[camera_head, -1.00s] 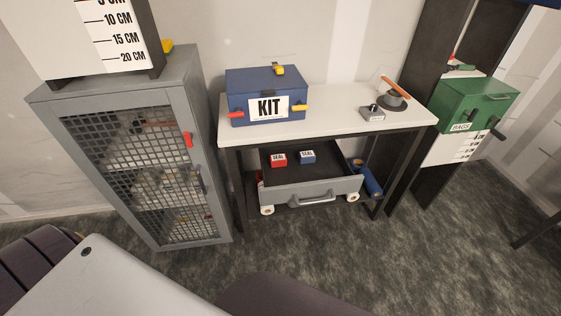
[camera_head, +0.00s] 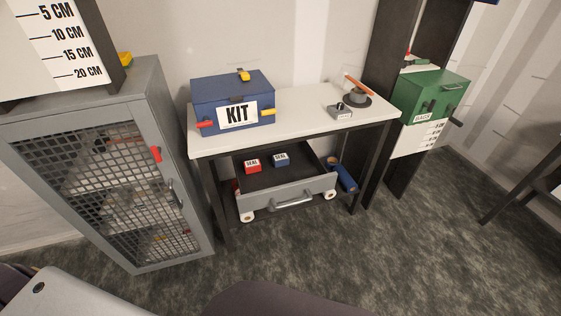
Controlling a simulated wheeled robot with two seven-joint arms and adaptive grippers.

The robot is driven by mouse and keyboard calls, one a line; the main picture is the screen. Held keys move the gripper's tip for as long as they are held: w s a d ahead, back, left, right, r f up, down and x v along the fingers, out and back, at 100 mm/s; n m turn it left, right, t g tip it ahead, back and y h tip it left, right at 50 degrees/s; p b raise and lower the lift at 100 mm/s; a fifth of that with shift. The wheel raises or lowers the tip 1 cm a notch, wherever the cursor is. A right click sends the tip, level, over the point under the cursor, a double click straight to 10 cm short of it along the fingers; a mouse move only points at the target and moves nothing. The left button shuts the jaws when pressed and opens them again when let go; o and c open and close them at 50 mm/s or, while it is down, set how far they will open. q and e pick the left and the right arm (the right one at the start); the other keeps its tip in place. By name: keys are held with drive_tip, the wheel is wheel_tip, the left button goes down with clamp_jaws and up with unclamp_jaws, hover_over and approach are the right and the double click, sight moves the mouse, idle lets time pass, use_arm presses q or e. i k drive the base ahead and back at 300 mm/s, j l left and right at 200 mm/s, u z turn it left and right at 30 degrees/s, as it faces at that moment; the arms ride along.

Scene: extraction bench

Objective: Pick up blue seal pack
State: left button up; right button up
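The blue seal pack (camera_head: 281,160) is a small blue box with a white label on top. It sits inside the open grey drawer (camera_head: 290,192) under the white-topped bench (camera_head: 300,120). A red seal pack (camera_head: 252,166) of like size lies to its left in the same drawer, with a gap between them. Neither of my grippers shows in the head view. Only smooth parts of my own body show along the bottom edge.
A blue KIT box (camera_head: 232,103) stands on the bench, with a small grey device (camera_head: 339,111) to its right. A grey mesh cabinet (camera_head: 100,180) stands at the left. A green box (camera_head: 430,95) is at the right. Dark carpet in front of the drawer is clear.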

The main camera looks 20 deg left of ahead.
sight(283, 159)
drive_tip(key=i+l+u, duration=0.4)
drive_tip(key=l, duration=0.25)
drive_tip(key=i+l+u, duration=0.45)
drive_tip(key=l, duration=0.3)
drive_tip(key=k, duration=0.05)
